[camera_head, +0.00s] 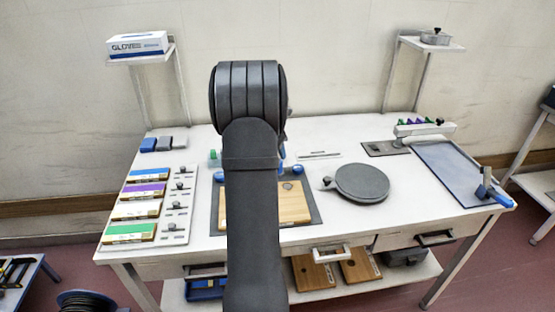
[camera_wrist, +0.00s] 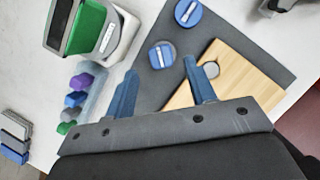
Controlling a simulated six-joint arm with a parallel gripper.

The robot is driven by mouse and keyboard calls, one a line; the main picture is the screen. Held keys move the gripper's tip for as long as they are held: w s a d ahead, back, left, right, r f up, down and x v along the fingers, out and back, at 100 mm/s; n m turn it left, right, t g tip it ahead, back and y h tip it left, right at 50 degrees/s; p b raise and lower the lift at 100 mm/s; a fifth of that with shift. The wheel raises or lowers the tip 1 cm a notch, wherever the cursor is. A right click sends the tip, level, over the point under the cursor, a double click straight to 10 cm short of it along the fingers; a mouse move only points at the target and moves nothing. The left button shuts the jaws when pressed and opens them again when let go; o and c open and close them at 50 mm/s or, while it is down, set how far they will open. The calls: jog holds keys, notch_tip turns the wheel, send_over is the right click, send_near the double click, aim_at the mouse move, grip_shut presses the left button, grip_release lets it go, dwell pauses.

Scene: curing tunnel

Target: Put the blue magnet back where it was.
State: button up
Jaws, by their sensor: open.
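Two round blue pieces with pale labels lie on the dark mat in the wrist view: one (camera_wrist: 187,12) at the top, the other (camera_wrist: 162,54) beside the wooden board. Blue pieces also show at the mat's left (camera_head: 219,176) and right (camera_head: 298,170) in the head view. A smaller blue knob (camera_wrist: 75,99) sits in a row with purple, grey and green ones. I cannot tell which blue piece is the magnet. My gripper (camera_wrist: 160,66) is open and empty, its blue fingers either side of the lower round piece in the picture. My arm hides much of the mat in the head view.
The wooden board (camera_wrist: 232,82) carries a grey disc (camera_wrist: 211,69). A green-and-white device (camera_wrist: 90,30) stands beside the mat. A round dark plate (camera_head: 361,183) lies to the right. Coloured boxes (camera_head: 143,190) line the left. The table's front right is fairly clear.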

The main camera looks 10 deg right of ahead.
jog(key=v, duration=0.4)
jog(key=shift+r, duration=0.15)
jog(key=x, duration=1.2)
jog(key=shift+w+r, duration=0.1)
jog(key=shift+r, duration=1.6)
